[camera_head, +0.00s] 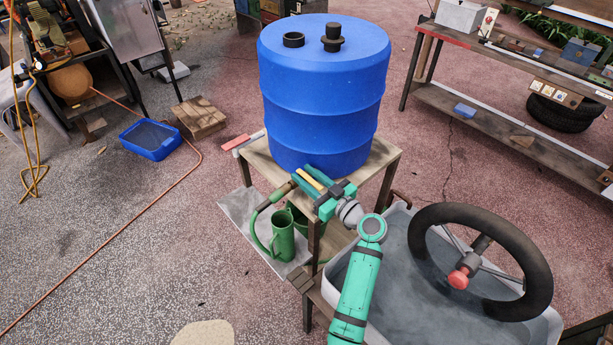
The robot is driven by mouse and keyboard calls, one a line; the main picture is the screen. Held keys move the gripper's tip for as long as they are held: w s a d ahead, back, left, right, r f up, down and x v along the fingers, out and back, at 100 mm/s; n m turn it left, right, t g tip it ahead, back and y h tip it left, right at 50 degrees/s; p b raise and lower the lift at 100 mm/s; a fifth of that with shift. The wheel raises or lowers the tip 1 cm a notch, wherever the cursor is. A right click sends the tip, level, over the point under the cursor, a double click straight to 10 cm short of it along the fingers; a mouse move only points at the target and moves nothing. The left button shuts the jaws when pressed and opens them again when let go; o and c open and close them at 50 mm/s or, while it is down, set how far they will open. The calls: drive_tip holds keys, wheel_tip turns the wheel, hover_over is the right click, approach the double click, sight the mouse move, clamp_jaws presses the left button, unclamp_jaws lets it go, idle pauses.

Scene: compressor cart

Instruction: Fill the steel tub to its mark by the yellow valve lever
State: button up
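The steel tub (333,286) is a wide grey basin at the lower right. Its inside looks flat grey-blue; I cannot make out a mark or be sure of a water level. A blue barrel (325,95) stands upright on a wooden stand (384,158) behind it. My gripper (309,180) is at the barrel's lower front, pointing to the upper left. A yellow strip (309,178), likely the valve lever, shows between its green fingers. Whether the fingers press on it is unclear. The valve body is mostly hidden behind my gripper.
A black hand wheel (537,270) with a red knob rises over the tub's right side. A green watering can (283,238) stands on a grey sheet below the stand. A blue tray (152,140) and an orange hose (110,254) lie left. Shelves (510,120) stand back right.

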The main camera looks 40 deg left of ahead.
drive_tip(key=d, duration=1)
drive_tip(key=shift+s+d, duration=0.2)
drive_tip(key=shift+d, duration=0.2)
